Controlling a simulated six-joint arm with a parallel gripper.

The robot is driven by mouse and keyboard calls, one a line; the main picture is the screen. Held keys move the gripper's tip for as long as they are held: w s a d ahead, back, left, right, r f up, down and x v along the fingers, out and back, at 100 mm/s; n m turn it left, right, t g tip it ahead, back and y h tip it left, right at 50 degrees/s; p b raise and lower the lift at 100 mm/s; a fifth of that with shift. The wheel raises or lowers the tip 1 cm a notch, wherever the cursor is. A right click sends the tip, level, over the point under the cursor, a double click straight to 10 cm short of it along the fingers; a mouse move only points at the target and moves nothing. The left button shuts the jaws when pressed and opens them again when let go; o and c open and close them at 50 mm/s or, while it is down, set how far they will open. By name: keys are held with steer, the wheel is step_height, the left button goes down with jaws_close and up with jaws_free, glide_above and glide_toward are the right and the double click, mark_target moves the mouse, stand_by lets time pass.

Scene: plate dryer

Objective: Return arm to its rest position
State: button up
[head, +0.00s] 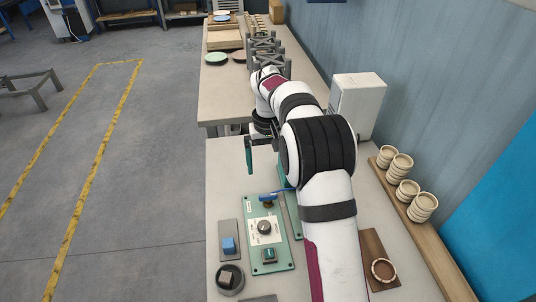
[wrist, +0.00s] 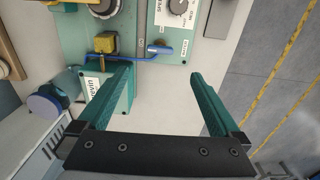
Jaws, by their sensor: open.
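My arm stretches from the front of the bench toward the back in the head view. My gripper (wrist: 158,78) is open and empty in the wrist view, its two teal fingers wide apart with nothing between them but the pale bench top. In the head view one teal finger (head: 249,156) shows left of my wrist; my arm hides much of the rest. A green control panel (head: 264,254) with a knob lies on the bench nearer the camera, and it also shows past the fingers in the wrist view (wrist: 204,13). A blue lever (wrist: 160,49) shows there too, apart from the fingers.
A green box with lettering (wrist: 112,100) shows close to the left finger in the wrist view. A white box (head: 357,104) stands right of my arm. Stacked round cups (head: 402,165) line a wooden shelf (head: 441,252) by the wall. Open floor (head: 150,180) lies left of the bench.

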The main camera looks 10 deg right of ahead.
step_height(320, 180, up, 4)
steer(key=shift+f, duration=0.1)
stand_by(0.4)
steer(key=s+r+m, duration=0.2)
steer(key=s+r, duration=0.4)
steer(key=s, duration=0.5)
steer(key=s+a+f+m+y, duration=0.1)
steer(key=s+f+m, duration=0.1)
steer(key=s, duration=1.1)
steer(key=s+a+f+m, duration=0.1)
steer(key=s+f, duration=0.1)
steer(key=s, duration=1.1)
steer(key=shift+a+m+y, duration=0.2)
steer(key=shift+m+y, duration=0.2)
stand_by(0.6)
